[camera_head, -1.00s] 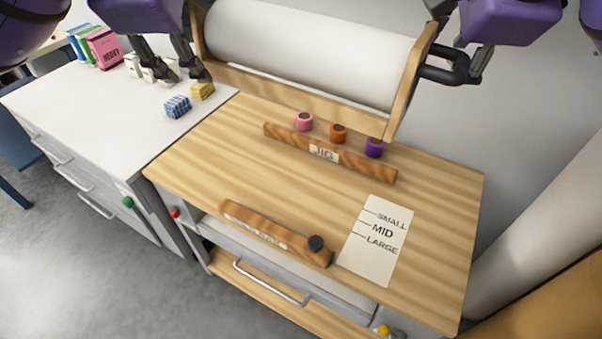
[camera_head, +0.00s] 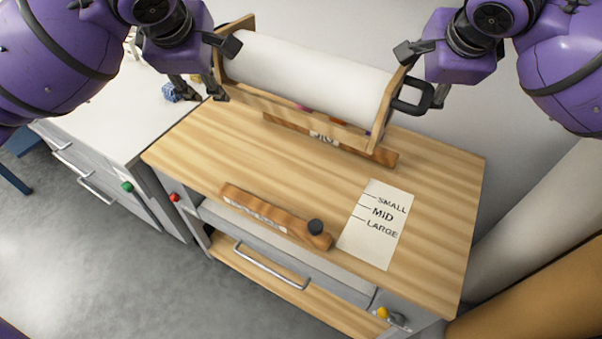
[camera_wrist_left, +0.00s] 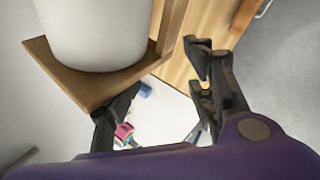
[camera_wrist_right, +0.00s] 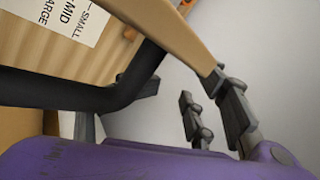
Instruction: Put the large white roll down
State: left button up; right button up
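The large white roll (camera_head: 310,70) lies lengthwise in a pale wooden cradle with end plates. It hangs over the back of the wooden bench (camera_head: 240,165), above the jig strip (camera_head: 385,157); a gap beneath it is hard to judge. My right gripper (camera_head: 425,72) is at the right end plate, around the black loop handle (camera_head: 428,100); the handle also crosses the right wrist view (camera_wrist_right: 60,92). My left gripper (camera_head: 211,68) is at the left end plate; the left wrist view shows the roll (camera_wrist_left: 95,30) beside its fingers. The left contact is partly hidden.
A card (camera_head: 375,235) reading SMALL, MID, LARGE lies at the bench's right. A wooden bar (camera_head: 270,215) with a black knob lies along the front. A white cabinet (camera_head: 110,130) with a blue block (camera_head: 172,93) stands left. The bench's middle is clear.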

pick_arm(q)
jog(key=s+d+f+x, duration=0.1)
jog(key=x, duration=0.9)
jog(key=s+d+f+x, duration=0.1)
jog(key=s+x, duration=0.1)
jog(key=x, duration=0.9)
jog(key=shift+b, duration=0.3)
pick_arm(e)
send_over(393, 156)
jog(key=a, duration=0.5)
notch_tip(393, 156, down, 19)
jog(key=shift+s+d+f, duration=0.15)
jog(key=shift+s+d, duration=0.1)
jog(key=shift+s, duration=0.2)
pick_arm(q)
jog(key=shift+f, duration=0.35)
pick_arm(e)
jog(key=shift+f, duration=0.2)
pick_arm(q)
jog(key=shift+f, duration=4.15)
pick_arm(e)
jog(key=shift+f, duration=4.2)
pick_arm(q)
jog(key=o, duration=0.5)
jog(key=shift+a, duration=2.05)
jog(key=shift+c, duration=0.2)
pick_arm(e)
jog(key=shift+s+d+f, duration=0.1)
jog(key=shift+d, duration=2)
